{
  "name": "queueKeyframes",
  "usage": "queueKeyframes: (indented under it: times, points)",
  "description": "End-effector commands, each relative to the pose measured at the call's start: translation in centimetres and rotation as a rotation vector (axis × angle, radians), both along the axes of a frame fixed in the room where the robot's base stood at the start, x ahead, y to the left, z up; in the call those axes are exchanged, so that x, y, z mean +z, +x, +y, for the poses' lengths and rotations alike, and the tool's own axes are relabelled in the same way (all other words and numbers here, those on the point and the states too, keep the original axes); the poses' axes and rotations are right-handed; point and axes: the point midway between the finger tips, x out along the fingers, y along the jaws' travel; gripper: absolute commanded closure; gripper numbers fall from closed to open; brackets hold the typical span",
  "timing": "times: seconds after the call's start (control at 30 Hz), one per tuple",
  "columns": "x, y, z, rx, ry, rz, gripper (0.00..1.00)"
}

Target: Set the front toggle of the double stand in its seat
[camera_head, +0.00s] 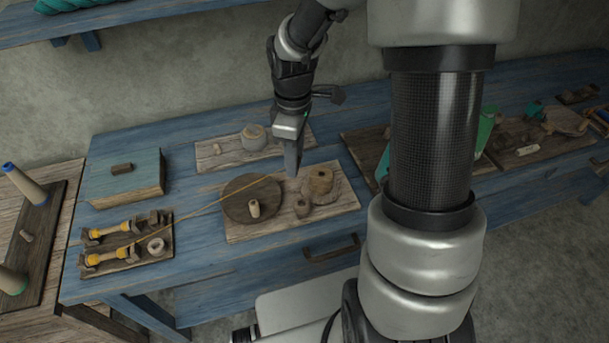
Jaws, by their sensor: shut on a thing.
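The double stand (128,262) is a dark board at the table's left front, carrying two yellow-wound spools in wooden supports. A thin yellow thread (195,211) runs taut from its front spool (105,257) up and right to my gripper (292,173). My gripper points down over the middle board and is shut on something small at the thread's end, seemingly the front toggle. The fingers hide the toggle, so its shape and tilt cannot be told. I cannot make out which spot is its seat. A pale ring (156,246) lies at the stand's right end.
Below my gripper, the middle board (240,233) holds a dark round disc (237,202), a small pale peg (253,209) and wooden rounds (320,180). A blue-green box (140,178) stands left. My arm blocks part of the right side.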

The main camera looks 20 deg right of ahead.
Motion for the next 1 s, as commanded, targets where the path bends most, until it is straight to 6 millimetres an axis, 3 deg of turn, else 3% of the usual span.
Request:
queueKeyframes:
  times: [0.2, 0.4, 0.6, 1.0]
  points:
    - [-2.1, -2.7, 0.0, 0.607, 0.0, 0.0, 0.86]
    - [-3.3, -4.1, -0.1, 0.954, -0.003, -0.004, 0.86]
    - [-4.0, -4.5, -0.2, 1.058, -0.005, -0.006, 0.86]
    - [-7.1, -4.5, -0.1, 1.058, -0.004, -0.005, 0.86]
